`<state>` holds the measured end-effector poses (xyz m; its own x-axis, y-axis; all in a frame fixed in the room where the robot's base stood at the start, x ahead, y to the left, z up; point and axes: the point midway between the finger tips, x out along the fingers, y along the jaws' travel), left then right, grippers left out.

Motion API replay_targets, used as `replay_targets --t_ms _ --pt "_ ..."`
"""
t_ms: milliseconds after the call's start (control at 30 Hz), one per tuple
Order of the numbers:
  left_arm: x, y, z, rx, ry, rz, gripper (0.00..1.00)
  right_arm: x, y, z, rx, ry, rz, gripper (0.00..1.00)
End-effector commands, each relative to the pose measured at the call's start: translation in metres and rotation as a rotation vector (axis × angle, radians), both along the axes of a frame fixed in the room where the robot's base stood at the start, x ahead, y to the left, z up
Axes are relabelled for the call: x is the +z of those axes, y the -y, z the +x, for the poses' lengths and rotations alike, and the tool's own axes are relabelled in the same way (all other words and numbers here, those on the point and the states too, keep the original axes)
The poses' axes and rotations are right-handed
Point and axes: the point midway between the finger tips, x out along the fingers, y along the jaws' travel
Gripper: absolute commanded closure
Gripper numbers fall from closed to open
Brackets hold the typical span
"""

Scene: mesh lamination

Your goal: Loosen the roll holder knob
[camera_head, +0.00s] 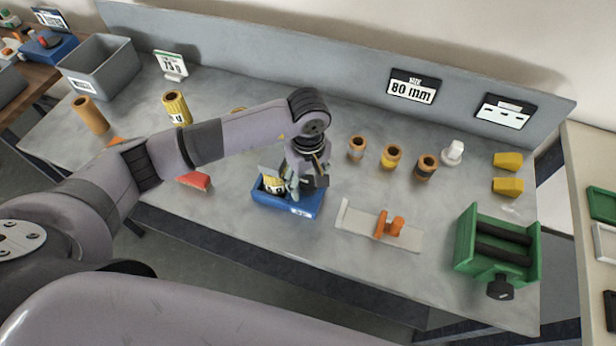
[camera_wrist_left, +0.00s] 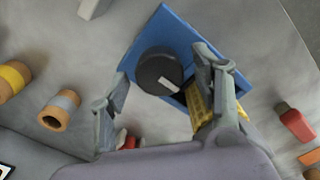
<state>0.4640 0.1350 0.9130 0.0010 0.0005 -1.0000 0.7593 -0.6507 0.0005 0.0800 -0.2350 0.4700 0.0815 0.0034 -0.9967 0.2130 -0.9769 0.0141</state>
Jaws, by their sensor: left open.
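The blue roll holder (camera_head: 290,202) stands near the front edge of the bench, with a yellow-labelled roll (camera_head: 273,184) in it. In the left wrist view, its round black knob (camera_wrist_left: 160,72) with a white mark sits on the blue body (camera_wrist_left: 172,28), with the yellow roll (camera_wrist_left: 203,104) beside it. My left gripper (camera_head: 294,186) points down over the holder. In the left wrist view my left gripper (camera_wrist_left: 161,67) is open, its fingers on either side of the knob; I cannot tell whether they touch it. The knob is hidden by the gripper in the head view. My right gripper is out of view.
A pale plate with an orange handle (camera_head: 390,227) and a green two-roller device (camera_head: 461,235) stand to the right. Several rolls (camera_head: 389,156) stand behind. A red-ended object (camera_head: 195,181) lies left of the holder. A grey bin (camera_head: 102,67) is at the back left.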

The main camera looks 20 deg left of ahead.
Motion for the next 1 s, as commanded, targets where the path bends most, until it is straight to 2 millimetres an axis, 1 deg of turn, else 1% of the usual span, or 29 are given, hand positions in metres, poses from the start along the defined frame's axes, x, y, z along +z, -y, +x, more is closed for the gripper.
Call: replay_targets --t_ms 133,500,833,1000 --pt "-0.0001 0.0001 -0.0001 0.000 0.000 0.000 0.42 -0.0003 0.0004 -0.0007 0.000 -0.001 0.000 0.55" --pt "0.0003 0.0001 -0.0001 0.001 -0.001 -0.001 0.66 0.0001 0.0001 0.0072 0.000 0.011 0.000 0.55" --pt "0.0005 0.0000 0.0000 0.001 -0.001 -0.001 0.88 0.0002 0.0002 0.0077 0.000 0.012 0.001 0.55" --pt "0.0001 0.0000 0.0001 0.007 0.000 0.000 0.89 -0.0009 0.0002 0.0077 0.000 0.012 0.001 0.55"
